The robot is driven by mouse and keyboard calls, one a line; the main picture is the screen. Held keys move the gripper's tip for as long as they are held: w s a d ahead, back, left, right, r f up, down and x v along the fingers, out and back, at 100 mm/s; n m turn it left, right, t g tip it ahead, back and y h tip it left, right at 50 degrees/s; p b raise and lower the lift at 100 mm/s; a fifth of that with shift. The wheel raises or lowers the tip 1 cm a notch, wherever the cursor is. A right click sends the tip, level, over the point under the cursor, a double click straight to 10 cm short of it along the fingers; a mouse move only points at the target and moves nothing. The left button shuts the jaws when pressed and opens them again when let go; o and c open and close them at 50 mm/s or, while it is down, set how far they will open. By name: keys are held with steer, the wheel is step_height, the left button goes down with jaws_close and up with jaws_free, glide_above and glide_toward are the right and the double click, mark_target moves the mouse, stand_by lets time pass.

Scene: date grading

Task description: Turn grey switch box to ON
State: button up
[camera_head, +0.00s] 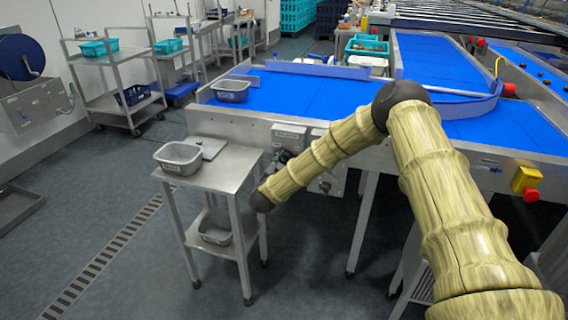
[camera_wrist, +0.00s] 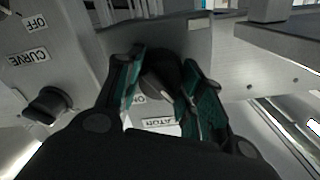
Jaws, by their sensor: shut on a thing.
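The grey switch box (camera_head: 290,133) is on the side of the blue conveyor, above the end of my arm. In the wrist view its grey face (camera_wrist: 197,42) shows behind my fingers. My gripper (camera_wrist: 165,78) is shut on the box's dark knob (camera_wrist: 160,88), with one finger on each side. A label, upside down and partly covered, ends in "LATOR" (camera_wrist: 160,122). A small label by the knob is partly hidden and seems to read "ON". I cannot tell which way the knob points. In the head view my gripper (camera_head: 282,157) is mostly hidden behind my arm.
A second switch with a black knob (camera_wrist: 48,104) and labels "CURVE" and "OFF" is close to my left finger in the wrist view. A steel stand (camera_head: 225,172) with a grey tub (camera_head: 178,157) is left of my arm. The floor left of it is largely clear.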

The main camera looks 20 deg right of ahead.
steer(key=m+b, duration=0.2)
steer(key=m, duration=0.1)
steer(key=shift+f+m, duration=0.15)
steer(key=shift+m, duration=0.25)
steer(key=m+b, duration=0.2)
steer(key=m, duration=0.1)
steer(key=shift+d+m, duration=0.1)
steer(key=shift+m, duration=0.2)
steer(key=m+b, duration=0.3)
steer(key=m, duration=0.1)
steer(key=shift+f, duration=0.1)
steer(key=shift+m+b, duration=1.15)
steer(key=shift+m, duration=0.55)
steer(key=o, duration=1)
steer(key=shift+s+d, duration=0.1)
steer(key=shift+r, duration=0.2)
steer(key=shift+a, duration=0.2)
